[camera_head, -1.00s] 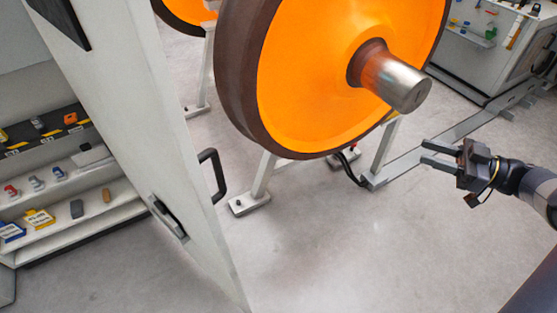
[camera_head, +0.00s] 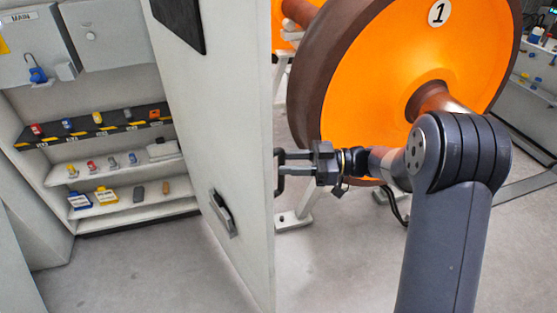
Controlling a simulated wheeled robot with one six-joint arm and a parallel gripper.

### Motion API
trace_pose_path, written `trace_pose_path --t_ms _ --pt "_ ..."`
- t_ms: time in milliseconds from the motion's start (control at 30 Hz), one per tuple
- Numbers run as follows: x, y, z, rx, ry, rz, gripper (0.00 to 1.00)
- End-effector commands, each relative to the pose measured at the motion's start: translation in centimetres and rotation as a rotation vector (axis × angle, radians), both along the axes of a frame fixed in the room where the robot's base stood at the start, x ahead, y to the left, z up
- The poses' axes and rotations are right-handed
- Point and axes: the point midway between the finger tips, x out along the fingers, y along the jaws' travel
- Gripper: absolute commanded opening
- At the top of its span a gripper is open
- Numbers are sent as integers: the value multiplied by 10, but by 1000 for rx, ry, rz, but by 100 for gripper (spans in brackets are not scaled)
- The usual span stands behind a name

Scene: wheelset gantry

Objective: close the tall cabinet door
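The tall cabinet door (camera_head: 240,120) is a white panel standing open, seen nearly along its face in the middle of the head view. A recessed grey latch (camera_head: 223,212) is on its inner face, and a black bar handle (camera_head: 279,188) is at its right side. The open cabinet (camera_head: 110,80) is left of the door, with its shelves exposed.
Shelves (camera_head: 105,215) hold padlocks, tags and small items. A black cable (camera_head: 395,205) hangs below the wheel. Grey floor (camera_head: 170,270) in front of the cabinet is clear.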

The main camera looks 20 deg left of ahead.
Motion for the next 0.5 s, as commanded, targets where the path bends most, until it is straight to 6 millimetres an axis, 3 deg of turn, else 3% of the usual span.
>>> trace_pose_path --t_ms 200,500 --pt "-6 21 0 0 0 0 35" --pt "-6 23 -1 0 0 -1 35"
